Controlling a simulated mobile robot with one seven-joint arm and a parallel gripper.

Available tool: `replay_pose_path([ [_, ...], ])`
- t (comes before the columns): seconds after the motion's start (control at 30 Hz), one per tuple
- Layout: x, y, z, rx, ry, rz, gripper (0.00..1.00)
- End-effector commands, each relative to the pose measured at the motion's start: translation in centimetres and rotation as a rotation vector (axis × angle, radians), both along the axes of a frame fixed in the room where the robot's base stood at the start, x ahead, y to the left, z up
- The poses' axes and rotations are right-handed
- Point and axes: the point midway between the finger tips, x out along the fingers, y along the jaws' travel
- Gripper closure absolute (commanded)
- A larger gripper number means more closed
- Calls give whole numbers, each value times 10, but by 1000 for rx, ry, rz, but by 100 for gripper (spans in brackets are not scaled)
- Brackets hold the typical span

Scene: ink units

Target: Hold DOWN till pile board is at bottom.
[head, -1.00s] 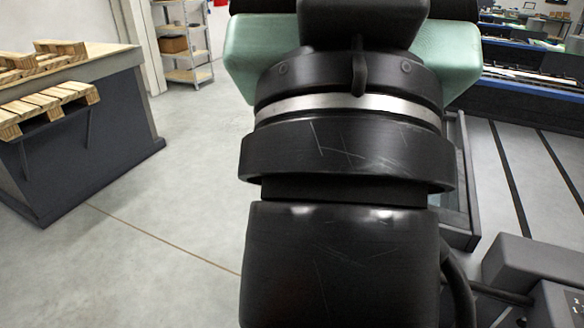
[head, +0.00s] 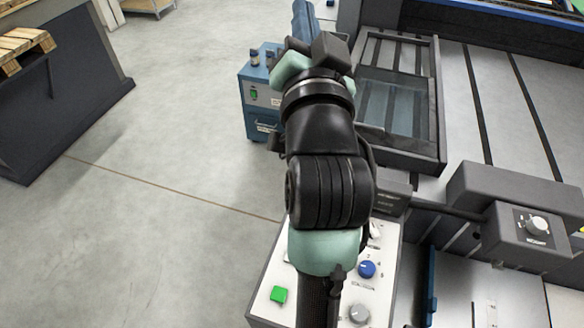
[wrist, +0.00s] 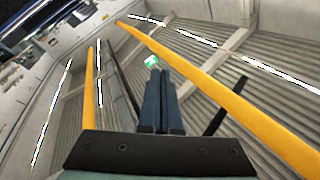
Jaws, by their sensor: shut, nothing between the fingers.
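My gripper (head: 304,18) is beyond my arm at the top of the head view, well away from the control panel and touching nothing I can see. The wrist view shows its blue-grey fingers (wrist: 158,100) shut together and empty, pointing at the ceiling. A pale control panel (head: 262,312) lies at the bottom, partly hidden by my arm. I cannot make out a button marked DOWN. I cannot tell which part is the pile board.
A blue cabinet (head: 262,122) with a green switch stands left of my arm. A dark open frame (head: 437,100) is to its right. A dark box with a white knob (head: 537,224) is at lower right. Wooden pallets (head: 22,42) lie at far left. Clear floor is between.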

Motion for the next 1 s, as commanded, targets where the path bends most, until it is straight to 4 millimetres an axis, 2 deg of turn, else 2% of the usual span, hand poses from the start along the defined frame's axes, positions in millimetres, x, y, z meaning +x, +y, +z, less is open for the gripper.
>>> replay_pose_path([
  [0.03, 16, -6, -20, 109, 123, 23, 100],
  [0.1, 29, -13, -68, 277, 276, 43, 100],
  [0.17, 31, -17, -110, 430, 405, 48, 100],
  [0.2, 29, -19, -138, 537, 488, 42, 100],
  [0.27, 21, -21, -181, 700, 608, 21, 100],
  [0.3, 12, -20, -207, 809, 682, 2, 100],
  [0.4, -18, -16, -265, 1063, 843, -65, 100],
  [0.5, -49, -9, -308, 1273, 959, -140, 100],
  [0.6, -75, -1, -337, 1422, 1034, -203, 100],
  [0.7, -91, 5, -353, 1512, 1075, -244, 100],
  [0.8, -98, 8, -361, 1550, 1089, -262, 100],
  [1.0, -98, 8, -363, 1555, 1091, -264, 100],
])
